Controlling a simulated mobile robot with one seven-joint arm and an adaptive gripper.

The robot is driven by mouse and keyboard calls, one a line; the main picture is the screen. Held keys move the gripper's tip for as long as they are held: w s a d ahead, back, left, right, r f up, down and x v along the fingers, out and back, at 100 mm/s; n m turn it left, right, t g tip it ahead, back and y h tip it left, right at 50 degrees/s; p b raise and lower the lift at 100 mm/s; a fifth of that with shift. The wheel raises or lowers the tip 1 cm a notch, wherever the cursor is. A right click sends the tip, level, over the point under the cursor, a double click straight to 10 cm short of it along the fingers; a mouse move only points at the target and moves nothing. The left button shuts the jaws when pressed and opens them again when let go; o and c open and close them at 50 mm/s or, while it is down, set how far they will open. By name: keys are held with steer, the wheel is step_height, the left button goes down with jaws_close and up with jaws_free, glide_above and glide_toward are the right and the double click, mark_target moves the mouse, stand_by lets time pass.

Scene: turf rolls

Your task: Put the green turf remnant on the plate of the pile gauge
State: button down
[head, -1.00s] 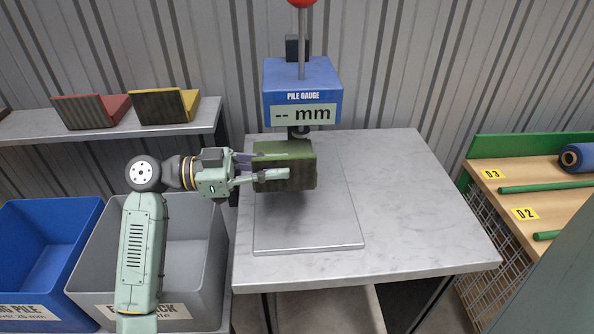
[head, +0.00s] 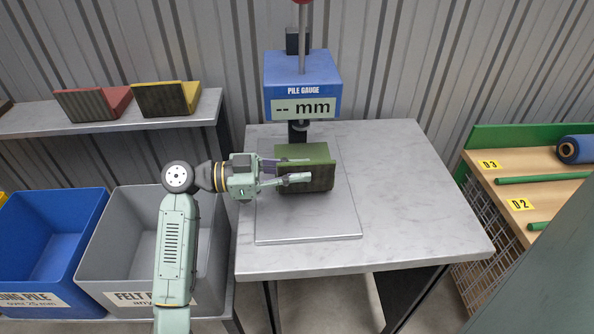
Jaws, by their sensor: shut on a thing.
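The green turf remnant (head: 318,153) is a folded or block-like piece with a green top and a dark front face. My gripper (head: 290,171) reaches in from the left and is shut on the remnant at its left side. The pile gauge (head: 302,72) is a blue head on a post, and its display reads "-- mm". Its flat grey plate (head: 305,220) lies on the table. The remnant is over the back part of the plate, in front of the gauge post. I cannot tell whether its underside touches the plate.
The grey table (head: 420,210) is clear right of the plate. A grey bin (head: 130,225) and a blue bin (head: 45,235) stand at left. A shelf (head: 110,125) holds a red piece (head: 95,103) and a yellow piece (head: 167,98). A wooden rack (head: 530,190) with green rods stands right.

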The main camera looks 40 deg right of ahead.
steer(key=shift+f, duration=0.45)
steer(key=c, duration=1.7)
jaws_free()
steer(key=shift+r, duration=0.15)
steer(key=shift+r, duration=0.35)
steer(key=shift+w+a+r, duration=0.1)
steer(key=shift+a+r, duration=0.05)
steer(key=shift+r, duration=0.05)
steer(key=b+v, duration=0.4)
steer(key=v, duration=0.7)
steer(key=shift+w+a+f, duration=0.1)
steer(key=shift+a, duration=0.25)
